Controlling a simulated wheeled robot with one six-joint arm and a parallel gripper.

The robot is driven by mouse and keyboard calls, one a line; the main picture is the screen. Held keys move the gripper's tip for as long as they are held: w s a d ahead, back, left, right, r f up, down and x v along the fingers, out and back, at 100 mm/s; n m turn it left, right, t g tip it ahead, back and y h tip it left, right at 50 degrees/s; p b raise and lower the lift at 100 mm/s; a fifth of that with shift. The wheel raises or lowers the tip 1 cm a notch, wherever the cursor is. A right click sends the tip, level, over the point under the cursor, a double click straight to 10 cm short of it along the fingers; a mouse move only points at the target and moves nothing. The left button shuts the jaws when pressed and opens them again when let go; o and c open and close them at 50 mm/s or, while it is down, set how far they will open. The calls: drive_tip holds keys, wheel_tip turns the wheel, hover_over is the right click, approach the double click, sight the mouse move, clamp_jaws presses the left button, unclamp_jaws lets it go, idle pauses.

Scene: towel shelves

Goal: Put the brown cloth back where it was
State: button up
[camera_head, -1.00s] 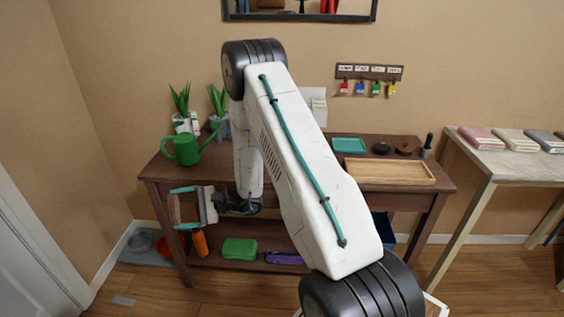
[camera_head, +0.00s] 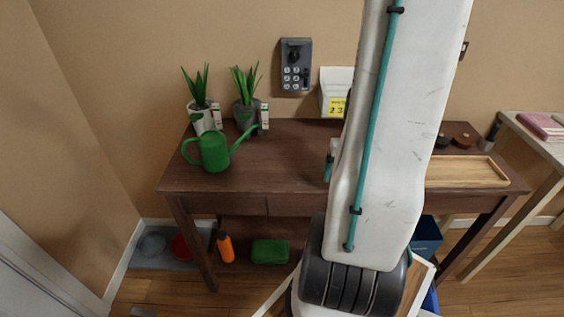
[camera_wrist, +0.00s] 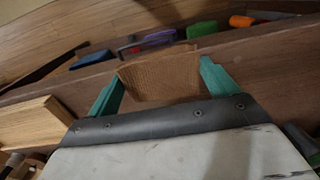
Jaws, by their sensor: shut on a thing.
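The brown cloth (camera_wrist: 160,80) is folded and shows between the teal fingers of my gripper (camera_wrist: 162,76) in the wrist view. My gripper is shut on it and holds it near the long edge of the dark wooden table (camera_wrist: 60,91). In the head view my white arm hides most of the gripper and the cloth; only a bit of the gripper shows at the arm's left side. A folded pink cloth (camera_head: 543,126) lies on a pale table (camera_head: 515,122) at the far right.
The dark table also shows in the head view (camera_head: 285,160), its middle bare. A green watering can (camera_head: 213,152) and potted plants stand at its left, a wooden tray (camera_head: 466,181) at its right. An orange bottle (camera_head: 225,247) and green box (camera_head: 269,251) are below.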

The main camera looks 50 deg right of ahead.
drive_tip(key=shift+s+d+r, duration=0.2)
drive_tip(key=shift+d, duration=0.35)
drive_tip(key=shift+w+r+h, duration=0.1)
drive_tip(key=shift+w+h, duration=0.2)
drive_tip(key=shift+w, duration=0.05)
hover_over(298, 173)
drive_tip(key=shift+s+f, duration=0.35)
drive_tip(key=shift+f, duration=0.3)
drive_tip(key=f, duration=0.3)
drive_tip(key=shift+w+f, duration=0.3)
drive_tip(key=o, duration=0.8)
